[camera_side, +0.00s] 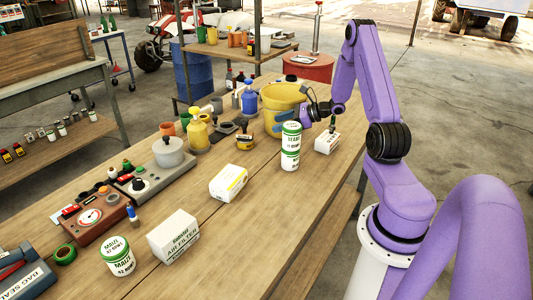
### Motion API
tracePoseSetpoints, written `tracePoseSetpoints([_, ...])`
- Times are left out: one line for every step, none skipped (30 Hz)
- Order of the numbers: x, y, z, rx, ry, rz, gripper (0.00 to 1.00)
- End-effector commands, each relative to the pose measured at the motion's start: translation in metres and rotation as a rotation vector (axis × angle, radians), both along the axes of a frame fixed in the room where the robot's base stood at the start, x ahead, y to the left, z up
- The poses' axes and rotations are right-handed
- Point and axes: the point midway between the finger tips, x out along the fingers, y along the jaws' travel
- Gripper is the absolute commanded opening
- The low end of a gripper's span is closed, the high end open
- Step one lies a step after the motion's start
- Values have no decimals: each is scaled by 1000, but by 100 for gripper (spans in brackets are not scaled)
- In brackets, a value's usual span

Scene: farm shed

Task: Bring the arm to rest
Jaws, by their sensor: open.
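My purple arm reaches in from the right over the wooden workbench (240,240). My gripper (312,107) is above the bench, beside the yellow bucket (283,97) and close to the upper of two stacked green-and-white cans. It is open, and I see nothing held in it. The upper can (291,136) stands upright on the lower can (290,161). Whether the gripper touches the upper can or the bucket cannot be told from this view, and the fingertips are small and partly hidden.
A white box (327,141) lies below my gripper. The bench's right front is clear.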

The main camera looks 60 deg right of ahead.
Motion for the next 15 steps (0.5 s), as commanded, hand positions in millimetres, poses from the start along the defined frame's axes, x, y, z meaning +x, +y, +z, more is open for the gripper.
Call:
tracePoseSetpoints([-6, -7, 5, -52, -5, 25, 61])
tracePoseSetpoints([-11, -10, 7, -91, -6, 49, 61])
tracePoseSetpoints([-18, -15, 11, -153, -8, 87, 61])
tracePoseSetpoints([-25, -18, 14, -205, -8, 122, 61])
tracePoseSetpoints([-32, -22, 17, -260, -7, 158, 61])
tracePoseSetpoints([-42, -27, 20, -337, -4, 213, 61])
tracePoseSetpoints([-49, -29, 22, -395, -1, 258, 61])
tracePoseSetpoints([-57, -31, 24, -453, 4, 306, 61])
tracePoseSetpoints([-66, -31, 27, -527, 11, 376, 61])
tracePoseSetpoints([-74, -31, 29, -582, 16, 433, 61])
tracePoseSetpoints([-80, -29, 31, -635, 22, 493, 61])
tracePoseSetpoints([-89, -25, 32, -702, 27, 581, 61])
tracePoseSetpoints([-95, -21, 34, -753, 30, 648, 61])
tracePoseSetpoints([-101, -17, 35, -801, 32, 718, 61])
tracePoseSetpoints([-109, -12, 37, -863, 34, 813, 61])
